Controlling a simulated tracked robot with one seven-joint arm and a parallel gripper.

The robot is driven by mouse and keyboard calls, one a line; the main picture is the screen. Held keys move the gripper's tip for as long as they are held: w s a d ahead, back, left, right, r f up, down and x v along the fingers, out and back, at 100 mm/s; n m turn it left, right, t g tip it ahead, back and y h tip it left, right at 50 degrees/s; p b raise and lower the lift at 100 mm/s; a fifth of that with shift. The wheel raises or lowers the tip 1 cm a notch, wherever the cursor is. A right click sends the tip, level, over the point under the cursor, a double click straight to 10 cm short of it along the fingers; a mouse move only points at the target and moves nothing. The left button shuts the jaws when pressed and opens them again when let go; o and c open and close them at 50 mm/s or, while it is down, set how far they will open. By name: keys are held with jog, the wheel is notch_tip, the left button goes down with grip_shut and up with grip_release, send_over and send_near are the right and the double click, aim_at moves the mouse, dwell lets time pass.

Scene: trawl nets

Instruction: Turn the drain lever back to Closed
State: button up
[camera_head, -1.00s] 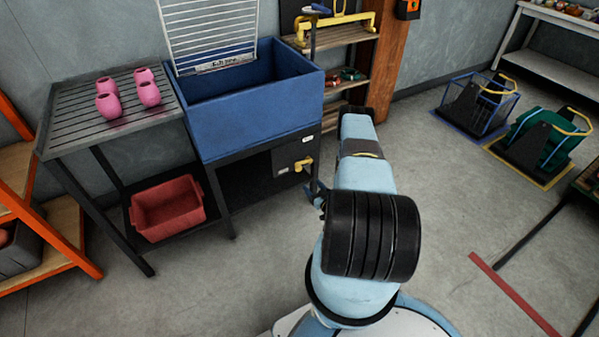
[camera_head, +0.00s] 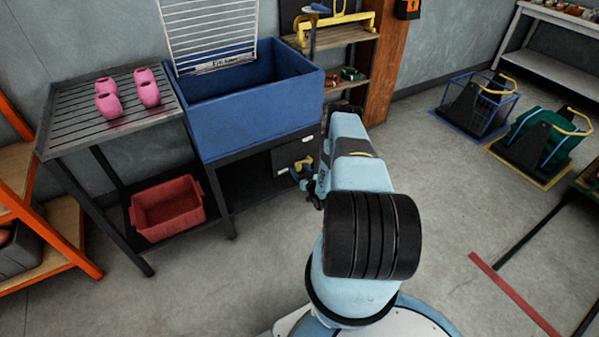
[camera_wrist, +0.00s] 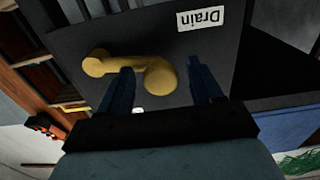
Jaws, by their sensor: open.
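The yellow drain lever (camera_wrist: 125,65) is mounted on a dark panel (camera_wrist: 210,50) under the blue sink (camera_head: 250,115). In the wrist view it runs sideways, with a rounded knob at each end. A white label reading "Drain" (camera_wrist: 200,18) appears upside down above it. My gripper (camera_wrist: 160,82) is open, and its two dark fingers reach towards the lever, with the right-hand knob between them in the picture. I cannot tell whether they touch it. In the head view the lever (camera_head: 303,163) shows small beside my gripper (camera_head: 307,178), partly covered by it.
A slatted drainboard (camera_head: 75,115) with several pink floats stands left of the sink. A red bin (camera_head: 168,207) sits on the shelf below. Wooden shelves (camera_head: 345,35) stand behind my arm. The floor (camera_head: 480,200) to the right is largely clear.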

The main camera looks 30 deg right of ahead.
grip_shut()
dwell(0.6)
